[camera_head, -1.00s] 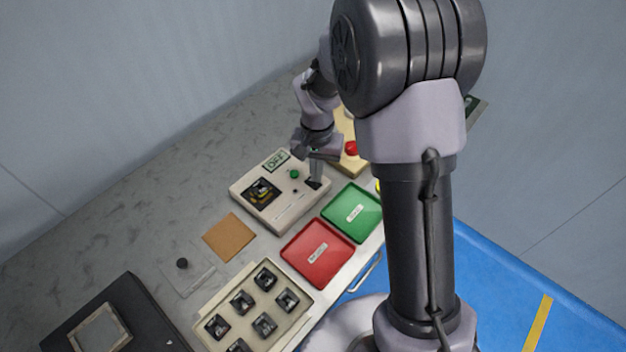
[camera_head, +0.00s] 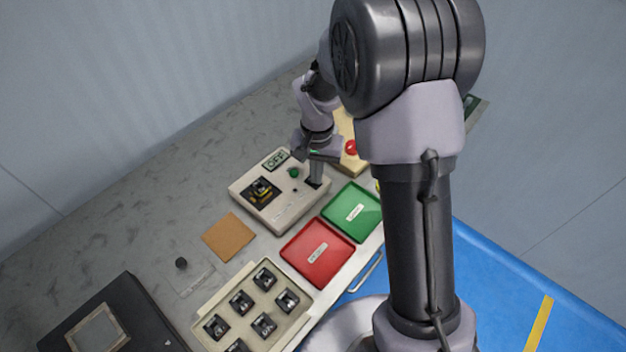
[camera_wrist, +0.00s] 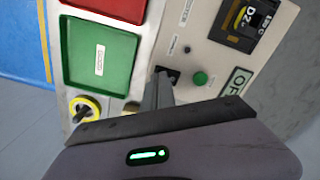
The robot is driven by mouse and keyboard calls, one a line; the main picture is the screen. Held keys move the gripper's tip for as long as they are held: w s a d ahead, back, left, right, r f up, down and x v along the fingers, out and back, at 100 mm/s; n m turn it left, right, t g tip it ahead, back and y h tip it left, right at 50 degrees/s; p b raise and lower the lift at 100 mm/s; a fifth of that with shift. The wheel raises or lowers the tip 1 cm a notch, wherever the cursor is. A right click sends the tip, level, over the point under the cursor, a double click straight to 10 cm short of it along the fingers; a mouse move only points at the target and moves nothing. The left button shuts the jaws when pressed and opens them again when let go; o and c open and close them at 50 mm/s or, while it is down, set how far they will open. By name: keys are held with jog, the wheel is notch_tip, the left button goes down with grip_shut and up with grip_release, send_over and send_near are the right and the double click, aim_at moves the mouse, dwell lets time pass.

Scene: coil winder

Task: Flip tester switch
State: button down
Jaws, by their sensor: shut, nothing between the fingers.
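The tester (camera_head: 262,203) is a pale box on the bench with a dark socket (camera_head: 262,190) holding a part, a green lamp or button and a display (camera_head: 275,159) that reads OFF. In the wrist view the part in the socket (camera_wrist: 245,20) is marked "D2". The switch (camera_wrist: 168,74) sits on a dark plate at the tester's near right corner, partly hidden by my fingers. My gripper (camera_head: 316,182) is shut and empty, its fingertips down at the switch plate. In the wrist view my gripper (camera_wrist: 160,82) overlaps it; I cannot tell whether they touch.
A green tray (camera_head: 352,226) and a red tray (camera_head: 300,270) lie in front of the tester. A red button (camera_head: 351,147) on a yellowish box stands close behind my gripper. A parts tray (camera_head: 232,303), a brown mat (camera_head: 229,237) and a dark box (camera_head: 140,320) are at left.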

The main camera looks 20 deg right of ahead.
jog(key=shift+f+b, duration=0.3)
jog(key=shift+f, duration=0.15)
notch_tip(320, 180, up, 7)
jog(key=p, duration=0.5)
dwell(0.4)
jog(key=s+a+r+t, duration=0.1)
jog(key=s+r, duration=0.2)
jog(key=r, duration=0.3)
jog(key=s+r+t, duration=0.1)
jog(key=s+r, duration=0.3)
jog(key=r, duration=0.2)
jog(key=s+a+r+t+y, duration=0.1)
jog(key=s+r+t, duration=0.1)
jog(key=s, duration=0.5)
jog(key=s+a+r+t+y+b, duration=0.1)
jog(key=s+r, duration=0.3)
jog(key=s, duration=0.4)
jog(key=shift+s+a+r+n+t+b, duration=0.2)
jog(key=shift+a+n+t+b, duration=0.1)
jog(key=shift+a+n+t, duration=0.15)
